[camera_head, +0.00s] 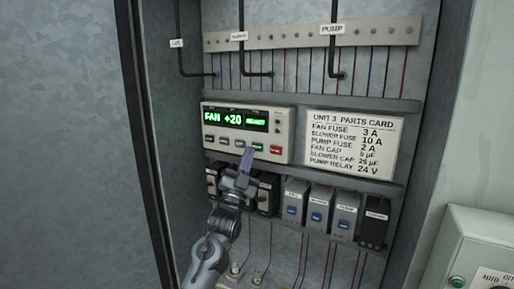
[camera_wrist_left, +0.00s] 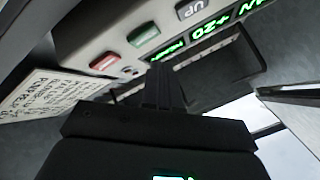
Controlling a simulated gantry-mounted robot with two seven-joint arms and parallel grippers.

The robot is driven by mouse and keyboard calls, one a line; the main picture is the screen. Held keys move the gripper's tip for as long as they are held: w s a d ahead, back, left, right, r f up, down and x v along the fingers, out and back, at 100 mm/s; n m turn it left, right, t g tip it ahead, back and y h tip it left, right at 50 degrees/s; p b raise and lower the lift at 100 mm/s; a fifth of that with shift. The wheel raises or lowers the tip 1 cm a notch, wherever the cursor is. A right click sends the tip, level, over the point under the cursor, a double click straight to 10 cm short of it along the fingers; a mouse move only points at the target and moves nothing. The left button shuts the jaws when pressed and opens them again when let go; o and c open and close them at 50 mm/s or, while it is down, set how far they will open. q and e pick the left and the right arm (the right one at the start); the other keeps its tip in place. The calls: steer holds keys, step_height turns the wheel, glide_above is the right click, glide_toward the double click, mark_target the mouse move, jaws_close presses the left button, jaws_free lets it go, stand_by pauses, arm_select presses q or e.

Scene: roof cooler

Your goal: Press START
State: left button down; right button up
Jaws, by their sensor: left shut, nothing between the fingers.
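The controller (camera_head: 288,126) is a pale panel with a green-lit display (camera_head: 235,118) reading "FAN +20" and a row of small buttons. Its green button (camera_head: 257,146) sits left of the red button (camera_head: 275,149); their lettering is too small to read. My left gripper (camera_head: 246,156) is shut and empty, its tips just below the button row, near the green button. In the left wrist view the shut fingers (camera_wrist_left: 161,80) point toward the panel, with the green button (camera_wrist_left: 143,34) and red button (camera_wrist_left: 104,60) beyond and to the left. I cannot tell whether the tips touch the panel.
A parts card (camera_head: 352,143) is right of the controller. Below is a shelf of modules, including several grey ones (camera_head: 320,208) and a black relay (camera_head: 374,224). Wires and a terminal strip (camera_head: 300,36) are above. A cabinet door edge (camera_head: 145,130) stands left; another box (camera_head: 470,245) is lower right.

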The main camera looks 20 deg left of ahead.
arm_select(q)
steer(key=shift+s+a+r, duration=0.1)
steer(key=shift+s+a, duration=0.1)
steer(key=shift+s, duration=0.5)
steer(key=shift+s+a, duration=0.15)
steer(key=shift+s, duration=0.5)
